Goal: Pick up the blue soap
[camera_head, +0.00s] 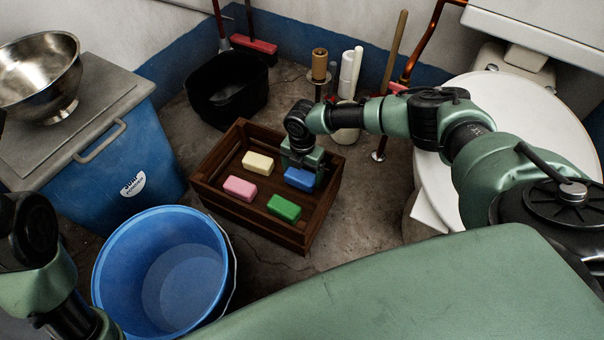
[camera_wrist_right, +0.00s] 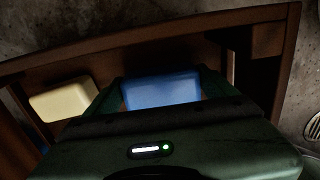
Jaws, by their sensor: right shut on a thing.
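The blue soap (camera_head: 299,179) lies in the right part of a brown wooden crate (camera_head: 262,222). My right gripper (camera_head: 301,168) reaches down into the crate from above and is shut on the blue soap. In the right wrist view the blue soap (camera_wrist_right: 161,90) sits between the two fingers (camera_wrist_right: 160,95), near the crate wall (camera_wrist_right: 190,32). I cannot tell whether the soap is touching the crate floor. The left arm shows at the lower left of the head view, but its gripper is out of view.
In the crate are a cream soap (camera_head: 257,163), a pink soap (camera_head: 239,189) and a green soap (camera_head: 284,207). A blue bucket (camera_head: 165,268) stands in front, a black tub (camera_head: 227,88) behind. A white round-topped fixture (camera_head: 520,125) is at right, a blue soap-powder box (camera_head: 120,165) at left.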

